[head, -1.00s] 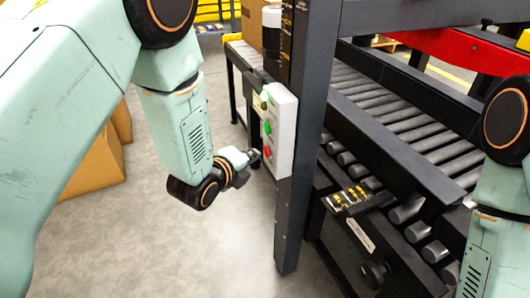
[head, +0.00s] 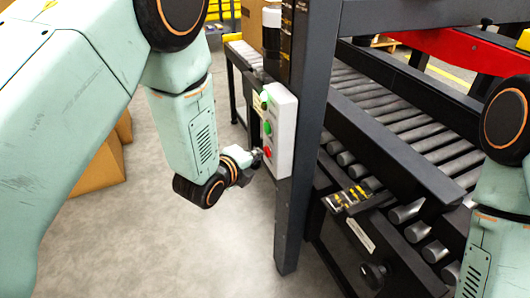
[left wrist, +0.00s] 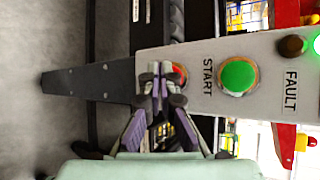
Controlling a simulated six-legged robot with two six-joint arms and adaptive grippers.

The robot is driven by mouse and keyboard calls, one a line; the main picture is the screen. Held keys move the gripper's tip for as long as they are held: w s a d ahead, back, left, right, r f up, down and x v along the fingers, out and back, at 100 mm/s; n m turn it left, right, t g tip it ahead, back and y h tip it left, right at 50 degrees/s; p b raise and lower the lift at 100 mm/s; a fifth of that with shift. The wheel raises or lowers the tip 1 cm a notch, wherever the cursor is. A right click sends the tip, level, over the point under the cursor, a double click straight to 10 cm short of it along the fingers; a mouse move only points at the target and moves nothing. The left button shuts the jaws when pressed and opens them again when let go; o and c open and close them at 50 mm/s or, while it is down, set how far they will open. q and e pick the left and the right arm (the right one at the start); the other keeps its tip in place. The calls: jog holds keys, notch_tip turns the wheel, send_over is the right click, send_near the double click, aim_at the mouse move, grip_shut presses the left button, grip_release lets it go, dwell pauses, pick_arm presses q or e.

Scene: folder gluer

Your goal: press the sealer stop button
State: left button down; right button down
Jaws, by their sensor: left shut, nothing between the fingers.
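The control box (head: 282,135) is a pale upright panel on a dark post. Its red button (head: 267,152) is the lowest, below a green button (head: 267,128). My left gripper (head: 257,153) is shut and empty, with its tips right at the red button; whether they touch it I cannot tell. In the left wrist view the shut fingertips (left wrist: 160,72) partly cover the red button (left wrist: 180,73). The green button (left wrist: 238,77) beside it is labelled START. My right gripper is out of view.
The dark post (head: 290,230) carries the box, and a roller conveyor (head: 375,100) runs behind it to the right. A green lamp (head: 264,97) glows near the box top, by a FAULT label (left wrist: 291,92). Cardboard boxes (head: 100,165) stand at left. The floor below my gripper is clear.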

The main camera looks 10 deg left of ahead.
pick_arm(q)
jog(key=shift+w+d, duration=0.15)
dwell(0.3)
jog(key=shift+s+a, duration=0.4)
jog(key=shift+a, duration=0.2)
jog(key=s+a, duration=0.3)
jog(key=a, duration=0.2)
jog(key=shift+s, duration=0.2)
dwell(0.3)
dwell(0.6)
